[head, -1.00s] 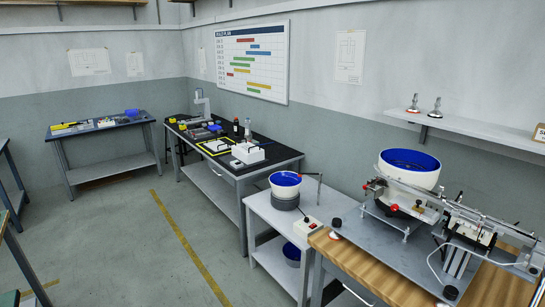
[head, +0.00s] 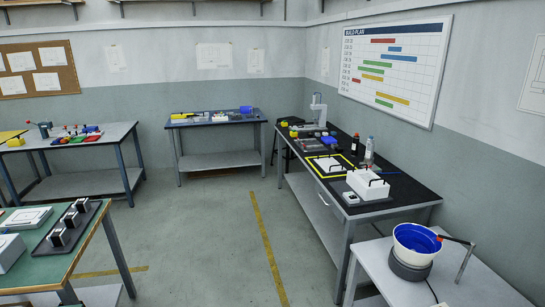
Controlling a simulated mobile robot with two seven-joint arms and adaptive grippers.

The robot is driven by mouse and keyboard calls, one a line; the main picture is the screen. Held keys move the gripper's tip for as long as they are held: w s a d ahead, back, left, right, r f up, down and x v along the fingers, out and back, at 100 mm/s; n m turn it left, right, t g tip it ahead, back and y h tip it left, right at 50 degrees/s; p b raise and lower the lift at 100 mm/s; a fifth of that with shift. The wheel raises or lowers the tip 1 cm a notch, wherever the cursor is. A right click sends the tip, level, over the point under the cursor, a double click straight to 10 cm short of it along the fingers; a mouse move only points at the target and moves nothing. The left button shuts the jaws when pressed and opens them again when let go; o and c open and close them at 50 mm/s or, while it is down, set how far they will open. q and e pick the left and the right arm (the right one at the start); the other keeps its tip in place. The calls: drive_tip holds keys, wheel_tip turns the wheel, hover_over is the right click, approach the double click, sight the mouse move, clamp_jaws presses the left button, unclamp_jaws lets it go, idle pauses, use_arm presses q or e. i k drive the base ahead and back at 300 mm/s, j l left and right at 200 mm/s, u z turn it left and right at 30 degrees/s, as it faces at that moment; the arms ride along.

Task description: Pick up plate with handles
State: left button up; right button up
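A flat white plate with dark handles (head: 328,165) lies inside a yellow outline on the black-topped workbench (head: 385,205) right of centre in the head view. It looks small and far off. Next to it, nearer to me, stands a white block-like fixture with dark handles on top (head: 368,186). Neither of my grippers shows in the head view.
Right front, a side table (head: 455,288) bears a blue-lined bowl (head: 416,240). A green-topped table (head: 35,262) with a dark tray (head: 58,243) stands at left front. Further tables stand behind. The floor (head: 215,235) between them is clear.

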sight(329, 165)
drive_tip(key=i+j, duration=0.15)
drive_tip(key=i, duration=0.6)
drive_tip(key=i+j+u, duration=0.1)
drive_tip(key=i, duration=0.65)
drive_tip(key=i+j+z, duration=0.2)
drive_tip(key=i+z, duration=0.3)
drive_tip(key=i+j+z, duration=0.75)
drive_tip(key=i+j, duration=0.15)
drive_tip(key=j, duration=0.1)
